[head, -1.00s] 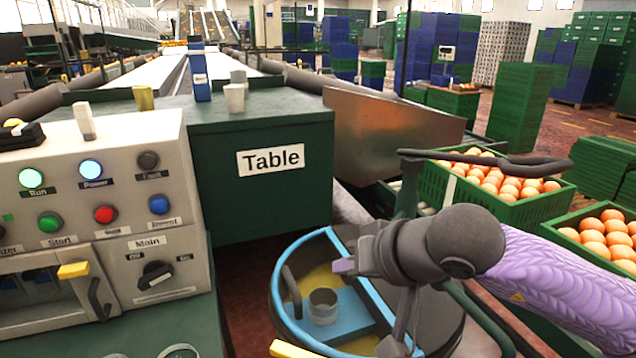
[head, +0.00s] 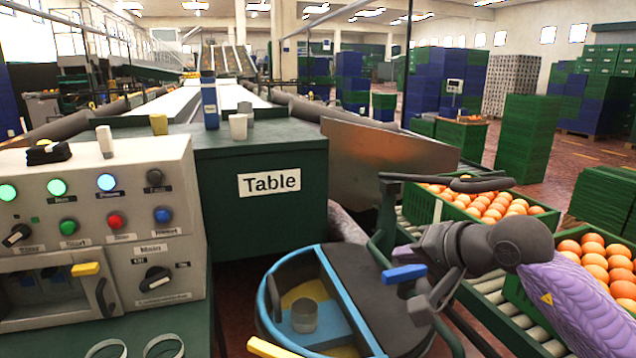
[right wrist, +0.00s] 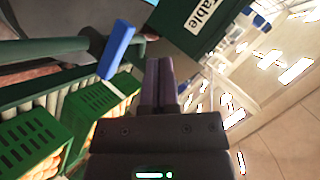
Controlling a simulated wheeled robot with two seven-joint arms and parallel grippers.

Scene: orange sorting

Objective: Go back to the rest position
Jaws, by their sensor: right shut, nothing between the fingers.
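My right gripper (head: 408,254) comes in from the right on its purple arm and is held in the air over the right side of the round blue-rimmed tub (head: 268,318). Its fingers are shut with nothing between them. In the right wrist view the shut dark fingers (right wrist: 160,85) point away from the camera, with empty space around their tips. A blue handle (head: 404,273) shows just below the gripper and also left of the fingers in the wrist view (right wrist: 116,48); I cannot tell if they touch. My left gripper is not in view.
The control panel (head: 90,180) stands at the left and the green block labelled Table (head: 300,210) in the middle. A metal cup (head: 304,315) is inside the tub. Green crates of oranges (head: 530,222) stand on rollers at the right. A dark bar (head: 450,182) is above the gripper.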

